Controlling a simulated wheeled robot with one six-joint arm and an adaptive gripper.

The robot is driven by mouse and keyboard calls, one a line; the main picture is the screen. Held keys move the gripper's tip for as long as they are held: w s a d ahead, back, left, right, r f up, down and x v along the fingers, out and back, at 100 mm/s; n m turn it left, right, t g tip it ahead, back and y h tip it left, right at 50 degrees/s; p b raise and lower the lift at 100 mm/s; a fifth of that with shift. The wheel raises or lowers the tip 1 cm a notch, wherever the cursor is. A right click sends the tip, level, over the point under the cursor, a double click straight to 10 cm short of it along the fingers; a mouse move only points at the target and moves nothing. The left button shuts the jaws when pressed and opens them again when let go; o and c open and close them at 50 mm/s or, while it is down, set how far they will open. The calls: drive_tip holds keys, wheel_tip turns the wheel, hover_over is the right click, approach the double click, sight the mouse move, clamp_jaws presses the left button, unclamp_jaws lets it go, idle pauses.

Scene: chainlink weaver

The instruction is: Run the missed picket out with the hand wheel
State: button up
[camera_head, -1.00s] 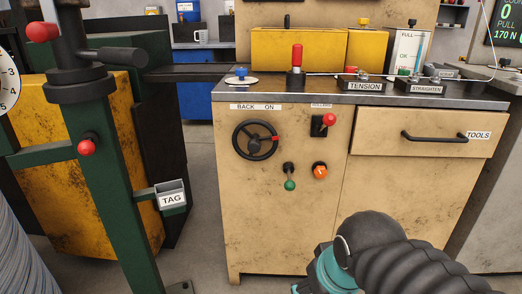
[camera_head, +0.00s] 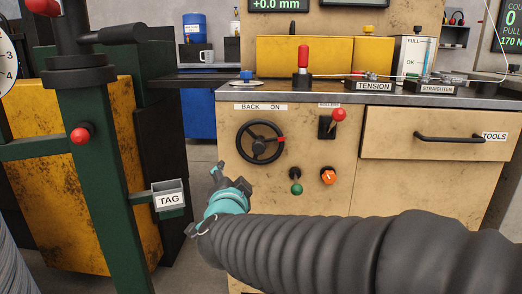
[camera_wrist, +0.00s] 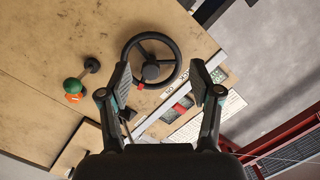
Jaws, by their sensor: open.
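The black hand wheel (camera_head: 259,147) is on the tan cabinet front under a "BACK ON" label (camera_head: 259,106). It has three spokes and a red mark on its right rim. My gripper (camera_head: 230,178) is below and left of the wheel in the head view, apart from it as far as I can tell. In the wrist view the hand wheel (camera_wrist: 152,73) shows between and beyond the fingers of my gripper (camera_wrist: 160,78), which are wide open and empty. I cannot make out a missed picket.
Right of the wheel are a red-knobbed lever (camera_head: 338,114), a green-knobbed lever (camera_head: 296,188) and an orange knob (camera_head: 328,175). The tools drawer (camera_head: 400,147) is shut. A green post with a TAG box (camera_head: 169,200) stands to the left. A wire runs along the bench top.

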sight(258, 148)
drive_tip(key=d+r+m+t+h, duration=0.1)
drive_tip(key=d+r+m+h, duration=0.15)
drive_tip(key=d, duration=0.25)
drive_tip(key=shift+h, duration=0.45)
drive_tip(key=w, duration=0.9)
drive_tip(key=w+b, duration=0.1)
drive_tip(key=w, duration=0.4)
drive_tip(key=shift+d+f, duration=0.1)
drive_tip(key=shift+d, duration=0.25)
drive_tip(key=shift+a, duration=0.1)
clamp_jaws()
